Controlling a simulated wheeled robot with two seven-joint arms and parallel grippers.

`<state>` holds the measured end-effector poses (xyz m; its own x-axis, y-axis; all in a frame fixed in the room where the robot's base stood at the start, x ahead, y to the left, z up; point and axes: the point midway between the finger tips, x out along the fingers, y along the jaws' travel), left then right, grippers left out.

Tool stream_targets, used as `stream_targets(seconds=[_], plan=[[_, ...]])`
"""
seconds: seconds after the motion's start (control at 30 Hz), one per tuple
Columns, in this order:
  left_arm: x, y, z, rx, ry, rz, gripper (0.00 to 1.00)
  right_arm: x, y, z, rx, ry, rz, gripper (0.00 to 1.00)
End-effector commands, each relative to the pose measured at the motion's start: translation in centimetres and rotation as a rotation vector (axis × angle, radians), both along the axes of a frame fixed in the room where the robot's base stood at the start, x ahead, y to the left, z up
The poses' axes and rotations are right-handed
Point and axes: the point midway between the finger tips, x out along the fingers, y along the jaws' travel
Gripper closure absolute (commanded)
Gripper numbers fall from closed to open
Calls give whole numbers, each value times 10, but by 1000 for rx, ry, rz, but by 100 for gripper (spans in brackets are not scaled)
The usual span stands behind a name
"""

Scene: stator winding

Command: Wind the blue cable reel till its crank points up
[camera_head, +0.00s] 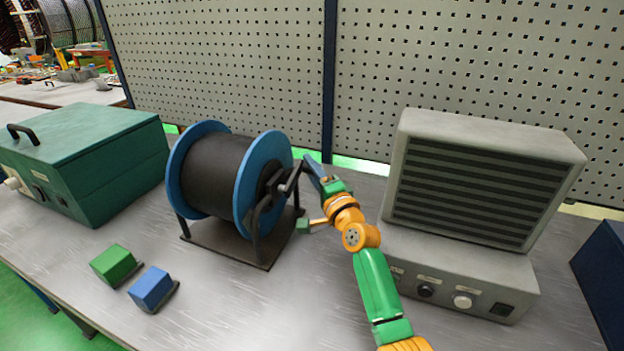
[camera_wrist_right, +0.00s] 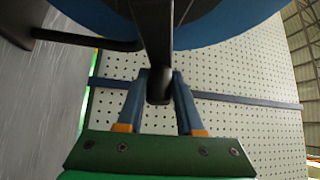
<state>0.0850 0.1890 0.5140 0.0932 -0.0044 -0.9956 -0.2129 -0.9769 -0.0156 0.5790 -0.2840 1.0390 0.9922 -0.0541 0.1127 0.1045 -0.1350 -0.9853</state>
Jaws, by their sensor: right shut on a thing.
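The blue cable reel (camera_head: 262,165) has two blue flanges, a black wound drum (camera_head: 214,172) and a dark stand (camera_head: 222,240) on the bench. Its dark crank (camera_head: 291,182) is on the right side, and my gripper partly hides it. The exact direction of the crank is hard to tell. My right gripper (camera_head: 307,181) is at the crank's handle. In the right wrist view, its two blue fingers (camera_wrist_right: 160,92) close on either side of the dark handle (camera_wrist_right: 159,84), with the reel's blue rim above. My left gripper is not in view.
A grey louvred unit (camera_head: 470,190) stands close to the right of my arm. A green case (camera_head: 85,160) is left of the reel. Small green (camera_head: 114,265) and blue (camera_head: 151,288) blocks lie in front. A perforated panel (camera_head: 230,60) stands behind. The front bench middle is clear.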

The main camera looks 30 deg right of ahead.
Motion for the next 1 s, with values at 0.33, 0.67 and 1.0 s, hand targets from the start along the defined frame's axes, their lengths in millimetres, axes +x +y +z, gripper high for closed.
stream_targets(seconds=[0.33,0.67,1.0], plan=[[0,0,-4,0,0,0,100,-1,-1,7,-25,-29,-4,100],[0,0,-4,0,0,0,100,-1,-1,7,-24,-28,-4,36],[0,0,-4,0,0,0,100,-4,0,3,-22,-23,-1,36]])
